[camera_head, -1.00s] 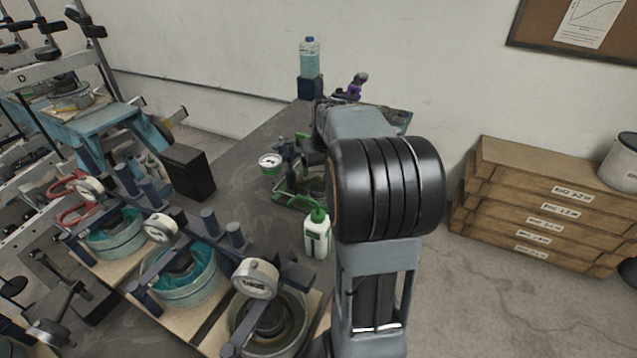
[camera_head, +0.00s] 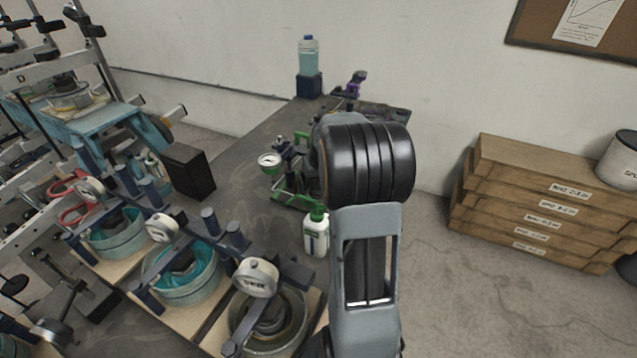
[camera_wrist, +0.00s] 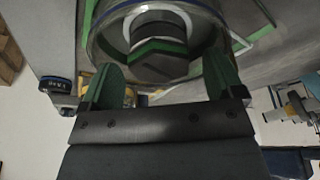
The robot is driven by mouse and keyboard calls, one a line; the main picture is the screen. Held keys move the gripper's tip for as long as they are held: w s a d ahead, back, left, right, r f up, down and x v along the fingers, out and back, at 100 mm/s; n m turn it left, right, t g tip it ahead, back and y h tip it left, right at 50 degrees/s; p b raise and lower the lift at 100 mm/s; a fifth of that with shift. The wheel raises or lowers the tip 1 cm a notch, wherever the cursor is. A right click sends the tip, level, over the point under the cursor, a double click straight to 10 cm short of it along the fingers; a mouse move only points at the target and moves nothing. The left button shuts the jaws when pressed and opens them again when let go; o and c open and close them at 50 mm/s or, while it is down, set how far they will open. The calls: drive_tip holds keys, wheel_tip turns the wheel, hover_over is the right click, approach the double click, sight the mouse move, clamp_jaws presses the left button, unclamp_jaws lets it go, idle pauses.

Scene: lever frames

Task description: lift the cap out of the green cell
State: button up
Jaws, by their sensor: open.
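The green cell shows in the head view as a green frame (camera_head: 291,200) on the dark bench, mostly hidden behind my arm. In the wrist view it is a round metal-walled cell (camera_wrist: 100,45) at the top, cut off by the picture edge. Inside it sits a round cap (camera_wrist: 160,20), dark with a pale ring; a green bar crosses just below it. My gripper (camera_wrist: 163,78) is open, its two green fingers apart and empty just below the cell in the picture. The depth between fingers and cap is hard to judge. My gripper is hidden in the head view.
A white bottle with a green cap (camera_head: 316,232) stands near the cell, close to my arm. A dial gauge (camera_head: 269,160) stands at the cell's left. More round cells with gauges (camera_head: 256,277) fill the front left. Bare bench (camera_head: 235,170) lies left of the green cell.

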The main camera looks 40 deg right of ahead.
drive_tip(key=shift+c, duration=0.2)
drive_tip(key=c, duration=1)
drive_tip(key=shift+c, duration=0.7)
drive_tip(key=shift+r, duration=0.15)
